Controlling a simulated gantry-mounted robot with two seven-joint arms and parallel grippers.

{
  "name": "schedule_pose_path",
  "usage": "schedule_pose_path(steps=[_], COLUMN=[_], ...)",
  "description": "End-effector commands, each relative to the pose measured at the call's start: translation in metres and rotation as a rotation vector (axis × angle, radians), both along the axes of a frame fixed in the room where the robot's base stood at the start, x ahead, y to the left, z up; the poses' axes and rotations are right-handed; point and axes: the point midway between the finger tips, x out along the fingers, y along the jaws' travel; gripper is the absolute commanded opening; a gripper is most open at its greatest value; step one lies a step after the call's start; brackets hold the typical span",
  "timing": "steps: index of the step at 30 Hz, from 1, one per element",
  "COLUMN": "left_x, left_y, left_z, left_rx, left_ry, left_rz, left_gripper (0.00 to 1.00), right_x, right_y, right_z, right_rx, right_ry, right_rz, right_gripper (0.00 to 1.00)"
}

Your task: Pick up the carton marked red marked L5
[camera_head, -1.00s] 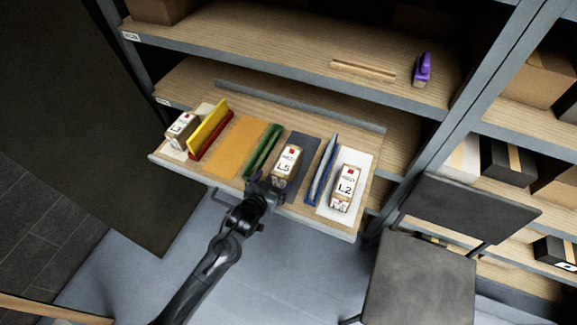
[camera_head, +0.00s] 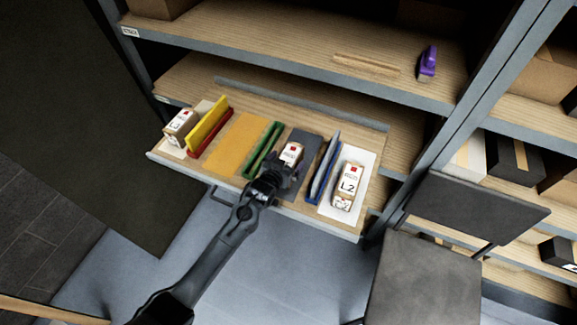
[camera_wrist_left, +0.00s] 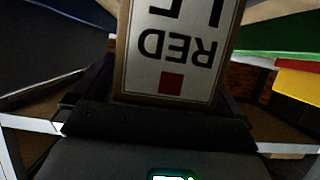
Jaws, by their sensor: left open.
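The carton marked red L5 (camera_head: 291,153) stands on the dark grey panel of the pulled-out shelf, between the green and blue dividers. Its label shows a red square at the top, and my gripper hides its lower part. In the left wrist view the carton (camera_wrist_left: 180,50) fills the middle, its label upside down with "RED" and a red square. My left gripper (camera_head: 281,172) is open at the carton, with its fingers to either side of it. Whether the fingers touch the carton cannot be told. My right gripper is not in view.
The carton marked L2 (camera_head: 347,187) stands on a white panel to the right. A blue divider (camera_head: 325,165) and a green divider (camera_head: 263,150) flank the L5 carton closely. Another carton (camera_head: 181,127) stands at the left by the yellow divider (camera_head: 208,124). A dark chair (camera_head: 430,270) is at the lower right.

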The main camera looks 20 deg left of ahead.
Motion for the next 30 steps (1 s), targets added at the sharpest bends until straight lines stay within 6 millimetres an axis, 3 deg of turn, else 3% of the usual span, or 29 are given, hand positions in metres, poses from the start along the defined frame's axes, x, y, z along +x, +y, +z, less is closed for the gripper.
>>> schedule_pose_path(steps=[9,27,30], left_x=[0.0039,0.0035,0.0049], left_y=[-0.0005,-0.0002,-0.0003], left_z=[-0.0012,-0.0014,0.0022], left_rx=[0.0,0.0,-0.001], left_ry=[0.0,0.0,-0.007], left_rz=[0.0,0.0,0.0], left_gripper=[1.0,0.08,0.08], right_x=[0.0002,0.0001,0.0], right_y=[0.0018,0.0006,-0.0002], right_z=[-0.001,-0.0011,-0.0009], right_rx=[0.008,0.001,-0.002], right_ry=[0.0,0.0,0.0], right_rz=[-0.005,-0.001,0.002], right_gripper=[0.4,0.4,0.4])
